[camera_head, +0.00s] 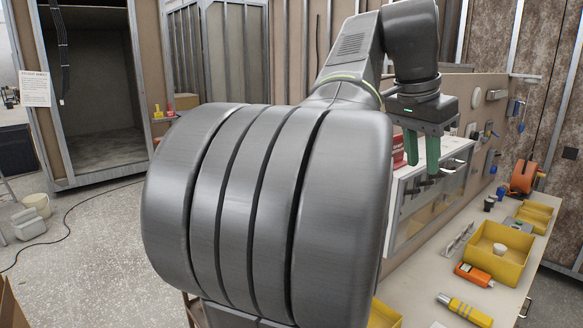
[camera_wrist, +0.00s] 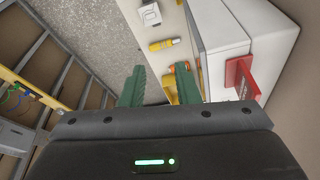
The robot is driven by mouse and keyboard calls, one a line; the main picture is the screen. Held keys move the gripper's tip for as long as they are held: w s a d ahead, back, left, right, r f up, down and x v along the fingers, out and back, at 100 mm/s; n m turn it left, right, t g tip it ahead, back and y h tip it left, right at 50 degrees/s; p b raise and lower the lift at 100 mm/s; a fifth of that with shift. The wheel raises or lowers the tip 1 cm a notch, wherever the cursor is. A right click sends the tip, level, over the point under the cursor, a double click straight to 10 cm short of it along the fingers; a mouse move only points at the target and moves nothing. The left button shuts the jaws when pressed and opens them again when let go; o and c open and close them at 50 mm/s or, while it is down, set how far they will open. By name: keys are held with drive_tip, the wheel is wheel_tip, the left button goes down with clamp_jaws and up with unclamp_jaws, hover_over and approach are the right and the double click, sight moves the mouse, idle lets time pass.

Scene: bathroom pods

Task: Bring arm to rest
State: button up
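My gripper (camera_head: 422,158) has two green fingers that point down, with a gap between them. In the head view it hangs beside a white box-like cabinet (camera_head: 405,200). In the wrist view the fingers of my gripper (camera_wrist: 160,88) stand apart with nothing between them, and the cabinet (camera_wrist: 220,22) lies to their right. My arm is bent, with its upper link rising to an elbow at the top of the head view. My large grey arm joint covers the middle of the head view and hides part of the bench.
A workbench (camera_head: 435,284) on the right holds a yellow bin (camera_head: 505,262), an orange tool (camera_head: 474,275) and a yellow flashlight-like tool (camera_head: 465,309). A pegboard wall (camera_head: 490,110) stands behind it. A red object (camera_wrist: 242,78) is by the cabinet. Open floor (camera_head: 90,235) lies left, with white buckets (camera_head: 28,222).

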drive_tip(key=s+a+f+m+g+b, duration=0.1)
drive_tip(key=s+a+f+m+b, duration=0.1)
drive_tip(key=f, duration=0.9)
drive_tip(key=s+a+f+m+g+b, duration=0.1)
drive_tip(key=s+a+f+m+b, duration=0.1)
drive_tip(key=f, duration=0.9)
drive_tip(key=s+a+f+m+g+b, duration=0.1)
drive_tip(key=s+f+m+b, duration=0.3)
drive_tip(key=f, duration=0.7)
drive_tip(key=s+a+m, duration=0.1)
drive_tip(key=s+m, duration=0.1)
drive_tip(key=s, duration=0.1)
drive_tip(key=shift+s+f+b, duration=0.2)
drive_tip(key=shift+s+b, duration=0.05)
drive_tip(key=shift+b, duration=0.1)
drive_tip(key=shift+a, duration=0.1)
